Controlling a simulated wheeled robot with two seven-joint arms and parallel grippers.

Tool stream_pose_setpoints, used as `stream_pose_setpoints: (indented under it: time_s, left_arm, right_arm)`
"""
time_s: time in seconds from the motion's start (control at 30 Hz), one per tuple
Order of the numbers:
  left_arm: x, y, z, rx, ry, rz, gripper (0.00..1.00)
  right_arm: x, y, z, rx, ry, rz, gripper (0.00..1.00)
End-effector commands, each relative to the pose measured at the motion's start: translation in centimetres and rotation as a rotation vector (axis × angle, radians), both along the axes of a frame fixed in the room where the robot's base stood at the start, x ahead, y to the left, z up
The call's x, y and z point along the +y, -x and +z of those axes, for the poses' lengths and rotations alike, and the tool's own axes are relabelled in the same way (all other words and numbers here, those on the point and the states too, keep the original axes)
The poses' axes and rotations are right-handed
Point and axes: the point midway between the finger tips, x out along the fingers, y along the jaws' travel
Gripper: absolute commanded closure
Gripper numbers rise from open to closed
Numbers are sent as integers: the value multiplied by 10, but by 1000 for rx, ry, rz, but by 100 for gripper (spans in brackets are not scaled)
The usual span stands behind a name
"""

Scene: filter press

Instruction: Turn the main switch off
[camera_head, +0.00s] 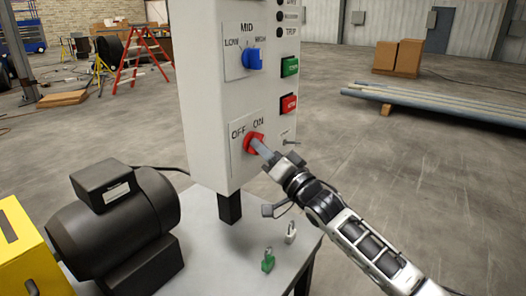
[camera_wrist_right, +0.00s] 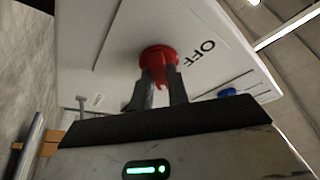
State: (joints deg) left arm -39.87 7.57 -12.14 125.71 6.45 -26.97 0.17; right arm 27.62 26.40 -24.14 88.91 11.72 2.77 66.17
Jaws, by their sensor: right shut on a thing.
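The main switch is a red rotary knob (camera_head: 253,142) low on the front of a white control box (camera_head: 215,105), on a plate (camera_head: 240,130) marked OFF at left and ON at right. My right gripper (camera_head: 262,150) comes from the lower right and is shut on the red knob. In the right wrist view the knob (camera_wrist_right: 158,58) sits between the two fingers (camera_wrist_right: 160,90), with the word OFF beside it. The knob's exact pointing direction is partly hidden by the fingers. My left gripper is not in view.
Above are a blue selector knob (camera_head: 252,58), a green button (camera_head: 289,66) and a red button (camera_head: 288,104). A black motor (camera_head: 115,215) stands left on the grey table (camera_head: 215,265). A green padlock (camera_head: 268,260) and a grey padlock (camera_head: 291,232) are at the table's front.

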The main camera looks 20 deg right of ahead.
Motion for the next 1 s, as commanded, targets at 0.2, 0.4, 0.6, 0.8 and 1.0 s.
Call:
stream_pose_setpoints:
  time_s: [0.2, 0.4, 0.6, 0.8, 1.0]
  left_arm:
    - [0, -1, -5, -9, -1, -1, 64]
    - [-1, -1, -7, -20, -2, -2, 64]
    - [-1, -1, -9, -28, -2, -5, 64]
    - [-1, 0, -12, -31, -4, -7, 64]
    - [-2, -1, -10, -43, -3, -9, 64]
  right_arm:
    - [-2, -1, -3, -95, 125, -1, 100]
    - [-3, -2, -4, -210, 273, 0, 100]
    - [-5, -3, -4, -327, 423, -1, 100]
    - [-6, -4, -4, -445, 573, -1, 100]
    - [-7, -5, -3, -561, 722, 0, 100]
